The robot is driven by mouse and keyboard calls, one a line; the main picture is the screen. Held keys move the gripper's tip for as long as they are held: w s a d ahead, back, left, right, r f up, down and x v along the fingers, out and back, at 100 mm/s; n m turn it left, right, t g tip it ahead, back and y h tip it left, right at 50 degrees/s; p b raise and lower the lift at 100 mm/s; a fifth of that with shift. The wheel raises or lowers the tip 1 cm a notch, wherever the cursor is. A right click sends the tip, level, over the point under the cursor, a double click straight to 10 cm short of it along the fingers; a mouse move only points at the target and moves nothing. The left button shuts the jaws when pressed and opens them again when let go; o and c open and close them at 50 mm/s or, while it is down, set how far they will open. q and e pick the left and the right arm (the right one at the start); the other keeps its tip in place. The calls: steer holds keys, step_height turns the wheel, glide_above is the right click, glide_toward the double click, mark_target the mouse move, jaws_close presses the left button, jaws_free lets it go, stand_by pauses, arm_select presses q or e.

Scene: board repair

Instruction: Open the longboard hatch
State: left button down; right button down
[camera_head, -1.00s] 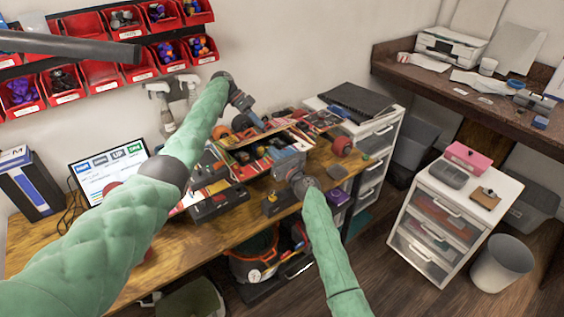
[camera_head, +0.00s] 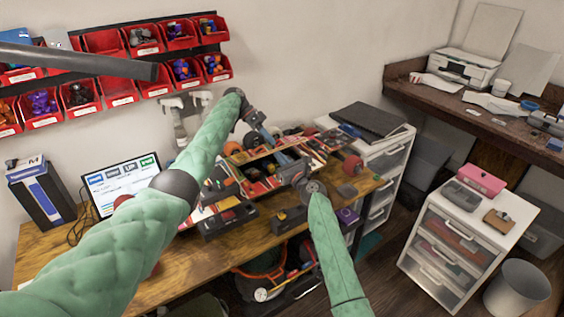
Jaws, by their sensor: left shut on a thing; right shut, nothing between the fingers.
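The longboard (camera_head: 318,144) lies on the wooden workbench, with red and pale graphics and a red wheel (camera_head: 352,166) at its right end. Its hatch area (camera_head: 262,157) is near the middle, partly hidden by my grippers. My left gripper (camera_head: 268,139) reaches over from behind and is shut at the far side of the hatch area, on what seems to be the hatch; the contact is too small to see clearly. My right gripper (camera_head: 284,160) is shut and empty, at the near side of the longboard. I cannot tell whether it touches the board.
A dark tool case (camera_head: 229,218) sits at the bench's front edge. A laptop (camera_head: 120,178) and a box (camera_head: 40,192) stand at the left. Red bins (camera_head: 120,88) hang on the wall, with spray bottles below. A drawer unit (camera_head: 378,150) adjoins the bench at right.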

arm_select(q)
steer(key=shift+s+d+f, duration=0.25)
steer(key=shift+s+f, duration=0.05)
steer(key=shift+f, duration=0.15)
steer(key=c, duration=1.4)
jaws_free()
steer(key=shift+c, duration=0.2)
steer(key=o, duration=0.3)
steer(key=shift+w+r, duration=0.1)
